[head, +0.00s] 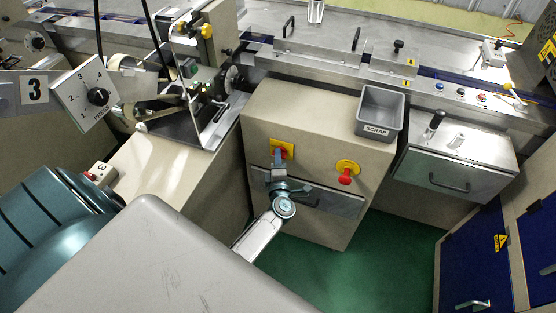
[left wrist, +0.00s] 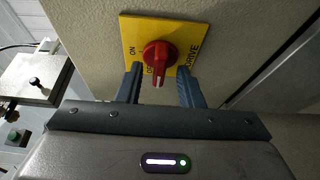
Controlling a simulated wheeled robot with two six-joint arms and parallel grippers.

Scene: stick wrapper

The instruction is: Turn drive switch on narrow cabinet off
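The drive switch is a red rotary knob (left wrist: 159,56) on a yellow plate (left wrist: 188,30) marked ON and DRIVE; another marking beside the knob is partly hidden. In the left wrist view the knob's grip points down the picture. The yellow plate (head: 288,149) also shows in the head view, on the front of the beige cabinet (head: 318,130); my gripper covers part of it. My left gripper (left wrist: 160,74) is open, its two fingers apart on either side of the knob's lower part. I cannot tell whether they touch it.
A red push button (head: 345,179) on a yellow disc is right of the switch. A grey SCRAP bin (head: 379,112) stands on the cabinet top. A metal box with a handle (head: 455,168) is at right. Green floor (head: 390,250) is clear below.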

